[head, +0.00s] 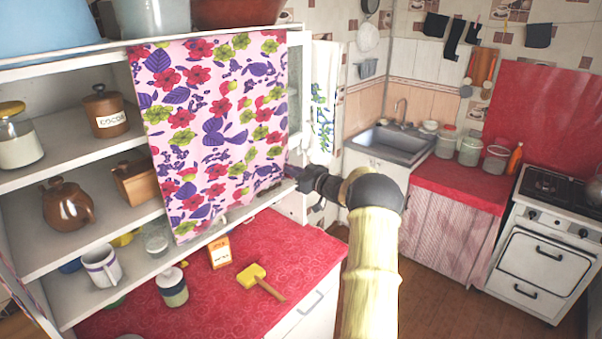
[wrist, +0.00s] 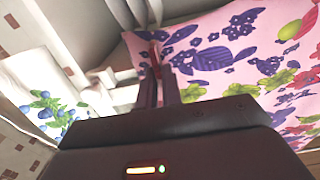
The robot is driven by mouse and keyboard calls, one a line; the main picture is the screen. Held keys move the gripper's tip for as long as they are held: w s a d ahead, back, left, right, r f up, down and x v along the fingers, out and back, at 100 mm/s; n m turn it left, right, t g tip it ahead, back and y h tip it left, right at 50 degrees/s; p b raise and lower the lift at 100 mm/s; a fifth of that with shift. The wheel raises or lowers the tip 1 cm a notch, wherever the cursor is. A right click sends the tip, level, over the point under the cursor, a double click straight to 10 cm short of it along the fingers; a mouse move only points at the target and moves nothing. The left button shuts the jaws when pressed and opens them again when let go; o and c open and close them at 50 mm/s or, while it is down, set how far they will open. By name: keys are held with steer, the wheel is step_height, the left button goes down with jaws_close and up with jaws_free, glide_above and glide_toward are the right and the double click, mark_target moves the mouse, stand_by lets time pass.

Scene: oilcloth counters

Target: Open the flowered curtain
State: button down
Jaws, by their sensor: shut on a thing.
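The flowered curtain (head: 213,130), pink with red, purple and green print, hangs from the top of the white shelf unit (head: 60,215). It covers the right part of the shelves, and the left part is uncovered. My gripper (head: 290,172) is at the curtain's right edge, in its lower half. In the wrist view my gripper (wrist: 160,65) is shut on the edge of the curtain (wrist: 232,60). The cloth between the fingers is mostly hidden.
A cocoa jar (head: 106,111), a brown jug (head: 68,205) and a mug (head: 102,266) stand on the uncovered shelves. A sink (head: 388,146) and stove (head: 545,245) are at right.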

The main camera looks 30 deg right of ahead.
steer(key=shift+w+d+r, duration=0.15)
steer(key=shift+w+r, duration=0.1)
steer(key=c, duration=1.6)
jaws_free()
steer(key=shift+f, duration=0.1)
steer(key=shift+o, duration=0.2)
steer(key=b+v, duration=0.7)
steer(key=v, duration=1)
steer(key=shift+s, duration=0.2)
steer(key=shift+d, duration=0.1)
